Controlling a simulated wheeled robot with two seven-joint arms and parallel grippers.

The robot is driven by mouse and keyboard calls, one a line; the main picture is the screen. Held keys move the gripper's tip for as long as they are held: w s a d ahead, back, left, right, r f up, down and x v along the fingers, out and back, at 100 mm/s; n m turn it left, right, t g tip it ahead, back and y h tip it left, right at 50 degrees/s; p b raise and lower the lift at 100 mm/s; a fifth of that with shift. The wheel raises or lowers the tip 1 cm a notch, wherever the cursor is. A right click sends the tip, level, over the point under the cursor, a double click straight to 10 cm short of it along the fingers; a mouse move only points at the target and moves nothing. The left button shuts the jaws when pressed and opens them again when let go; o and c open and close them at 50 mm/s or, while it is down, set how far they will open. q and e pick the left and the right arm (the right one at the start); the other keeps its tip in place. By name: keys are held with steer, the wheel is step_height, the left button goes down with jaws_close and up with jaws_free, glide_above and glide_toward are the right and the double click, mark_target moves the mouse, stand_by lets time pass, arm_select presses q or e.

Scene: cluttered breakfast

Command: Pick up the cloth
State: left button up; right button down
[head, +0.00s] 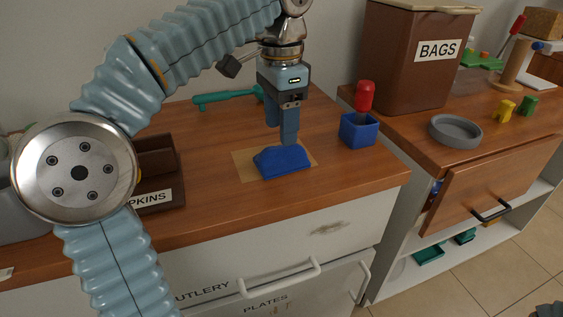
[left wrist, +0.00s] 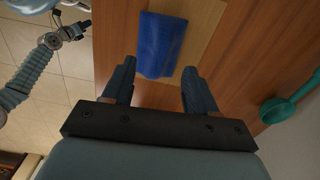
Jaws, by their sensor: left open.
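The blue cloth (head: 282,161) lies folded on a tan square mat (head: 245,172) on the wooden counter. My left gripper (head: 289,138) points down over the cloth, its fingers overlapping the cloth's far edge in the head view. In the left wrist view, the cloth (left wrist: 161,45) lies beyond and between the two open fingers of my left gripper (left wrist: 158,88). Nothing shows between the fingers themselves. Whether the fingertips touch the cloth I cannot tell. My right gripper is not identifiable in the head view.
A teal utensil (head: 228,97) lies behind; a brown napkin box (head: 160,180) stands left. A brown bags bin (head: 415,60) and grey dish (head: 455,130) stand right. The counter front is clear.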

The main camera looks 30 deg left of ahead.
arm_select(q)
step_height(320, 180, down, 5)
steer(key=shift+d+f+b, duration=0.1)
steer(key=shift+f+b, duration=0.05)
steer(key=shift+b, duration=0.55)
steer(key=c, duration=1)
steer(key=shift+c, duration=0.2)
step_height(320, 180, up, 3)
steer(key=shift+r+p, duration=0.2)
steer(key=shift+p, duration=0.4)
steer(key=s+d+r+p, duration=0.1)
steer(key=s+d+r, duration=0.1)
steer(key=s+r, duration=0.3)
steer(key=s+d+r+p, duration=0.2)
steer(key=s+d+r, duration=0.1)
steer(key=s, duration=0.5)
steer(key=shift+d+r, duration=0.25)
steer(key=shift+r, duration=0.6)
